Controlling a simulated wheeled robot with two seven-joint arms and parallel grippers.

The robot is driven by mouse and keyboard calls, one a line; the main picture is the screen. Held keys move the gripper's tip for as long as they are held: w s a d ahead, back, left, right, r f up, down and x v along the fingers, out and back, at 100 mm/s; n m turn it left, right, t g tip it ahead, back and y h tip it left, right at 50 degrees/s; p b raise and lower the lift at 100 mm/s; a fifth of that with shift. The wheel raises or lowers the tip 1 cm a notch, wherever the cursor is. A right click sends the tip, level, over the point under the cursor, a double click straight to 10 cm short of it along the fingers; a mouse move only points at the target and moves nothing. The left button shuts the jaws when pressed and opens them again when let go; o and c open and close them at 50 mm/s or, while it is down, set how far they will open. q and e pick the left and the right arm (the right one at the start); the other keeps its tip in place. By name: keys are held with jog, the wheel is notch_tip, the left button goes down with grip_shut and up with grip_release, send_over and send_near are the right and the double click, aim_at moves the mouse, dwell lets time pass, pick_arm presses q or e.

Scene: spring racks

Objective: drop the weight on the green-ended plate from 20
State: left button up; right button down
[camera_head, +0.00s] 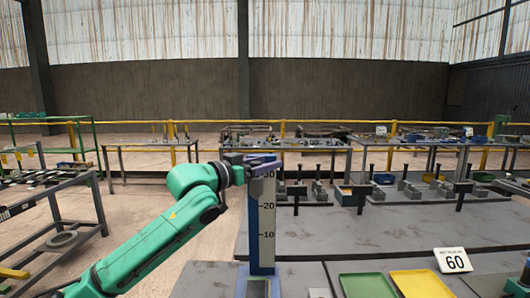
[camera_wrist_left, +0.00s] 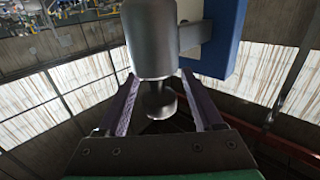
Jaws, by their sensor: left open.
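The metal weight (camera_wrist_left: 152,40) is a grey cylinder with a narrower neck and round knob, seen close up in the left wrist view. My left gripper (camera_wrist_left: 162,88) is open, with its fingers on either side of the knob and gaps between. In the head view my left gripper (camera_head: 264,166) is at the top of the scale post (camera_head: 266,222), near the 30 mark and above 20. The weight is beside a pale bracket (camera_wrist_left: 191,36) on the blue post (camera_wrist_left: 223,40); I cannot tell what supports it. I cannot pick out a green-ended plate. My right gripper is not in view.
A green tray (camera_head: 366,287), a yellow tray (camera_head: 420,284) and a sign reading 60 (camera_head: 453,261) are right of the post. Several grey fixtures stand further back on the bench. A rack (camera_head: 60,243) stands at left. The bench (camera_head: 330,234) right of the post is largely clear.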

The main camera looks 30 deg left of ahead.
pick_arm(q)
grip_shut()
dwell(1.5)
